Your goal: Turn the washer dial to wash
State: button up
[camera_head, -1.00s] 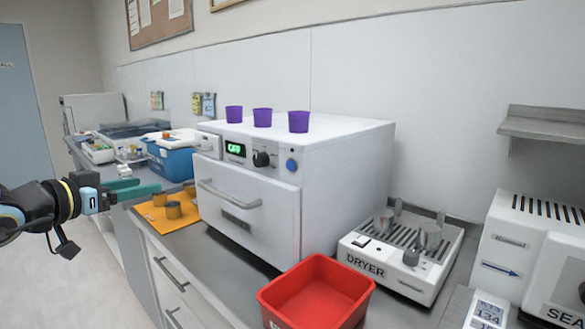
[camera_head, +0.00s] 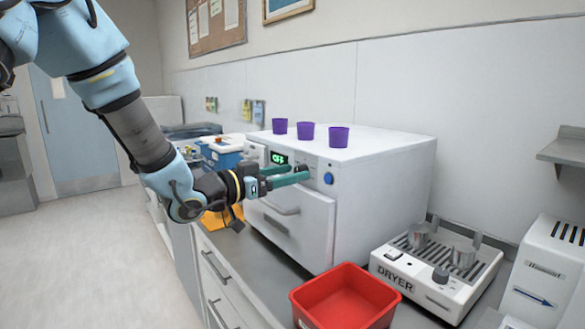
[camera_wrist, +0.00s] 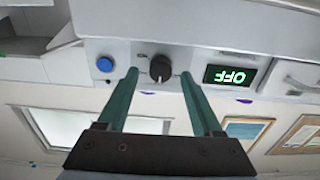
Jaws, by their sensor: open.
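The washer (camera_head: 385,185) is a white box on the counter with a drawer-like front door. Its green display (camera_head: 278,157) reads OFF, and in the wrist view the display (camera_wrist: 230,74) appears upside down. The black dial (camera_wrist: 160,68) shows in the wrist view between the display and a blue button (camera_wrist: 105,64). My gripper (camera_head: 305,172) is open in front of the washer's panel, with its green fingers pointing at it. In the wrist view the fingertips (camera_wrist: 160,72) stand on either side of the dial, apart from it. In the head view the fingers hide the dial.
Several purple cups (camera_head: 306,132) stand on the washer. A red bin (camera_head: 345,298) sits in front of it. The dryer (camera_head: 436,272) with metal cups is to the right. A blue box (camera_head: 221,153) and an orange mat (camera_head: 214,219) lie to the left.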

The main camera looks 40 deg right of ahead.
jog(key=shift+d, duration=0.5)
grip_shut()
dwell(0.3)
